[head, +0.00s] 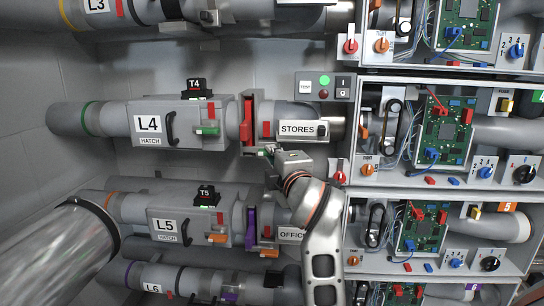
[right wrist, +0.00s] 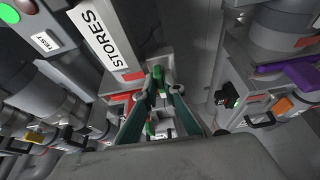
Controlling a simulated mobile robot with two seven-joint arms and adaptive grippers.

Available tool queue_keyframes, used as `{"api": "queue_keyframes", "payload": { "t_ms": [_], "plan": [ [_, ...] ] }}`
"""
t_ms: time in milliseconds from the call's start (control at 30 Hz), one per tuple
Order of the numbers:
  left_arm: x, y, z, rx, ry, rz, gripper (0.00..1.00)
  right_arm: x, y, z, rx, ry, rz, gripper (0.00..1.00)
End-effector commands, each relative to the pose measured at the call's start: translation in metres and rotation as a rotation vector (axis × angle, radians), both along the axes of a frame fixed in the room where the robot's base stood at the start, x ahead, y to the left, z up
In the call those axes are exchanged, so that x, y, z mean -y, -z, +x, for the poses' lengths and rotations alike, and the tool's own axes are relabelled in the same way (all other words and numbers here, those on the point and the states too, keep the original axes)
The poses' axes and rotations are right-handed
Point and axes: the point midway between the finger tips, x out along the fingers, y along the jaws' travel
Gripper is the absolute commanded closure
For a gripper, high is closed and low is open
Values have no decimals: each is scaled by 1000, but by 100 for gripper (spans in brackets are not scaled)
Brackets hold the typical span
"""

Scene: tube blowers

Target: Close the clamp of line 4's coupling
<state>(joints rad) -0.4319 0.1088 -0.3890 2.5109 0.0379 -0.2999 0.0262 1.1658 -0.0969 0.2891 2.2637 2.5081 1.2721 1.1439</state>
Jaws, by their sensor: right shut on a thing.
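Line 4's pipe, labelled L4 (head: 148,124), runs across the left of the head view with a green ring. A red upright plate (head: 248,122) stands between it and the grey pipe piece labelled STORES (head: 297,129). Line 4's coupling is at this joint. My right gripper (head: 271,153) is just below it, shut on the small green clamp handle (head: 265,150). The gripper mostly covers the handle, so its exact angle is hard to tell. The right wrist view shows the fingers (right wrist: 158,95) close together under the STORES label. My left gripper is not in view.
Line 5's pipe (head: 165,225) runs below, with a purple plate (head: 251,226) and an orange handle (head: 270,254) near my right arm. A button box (head: 324,86) sits above STORES. Racks with circuit boards (head: 440,125) and switches fill the right.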

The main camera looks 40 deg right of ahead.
Motion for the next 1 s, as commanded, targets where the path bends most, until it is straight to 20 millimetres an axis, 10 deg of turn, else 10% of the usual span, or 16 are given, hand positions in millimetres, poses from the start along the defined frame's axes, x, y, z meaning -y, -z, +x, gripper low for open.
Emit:
{"api": "queue_keyframes", "payload": {
  "t_ms": [100, 533, 1000],
  "plan": [
    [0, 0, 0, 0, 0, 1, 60, 0, -2, 1, 5, -2, 2, 74],
    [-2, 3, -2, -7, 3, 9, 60, -3, -1, -5, 3, -1, 1, 74],
    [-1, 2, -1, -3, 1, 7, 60, -32, -1, -62, 3, -2, 1, 74]
  ]
}}
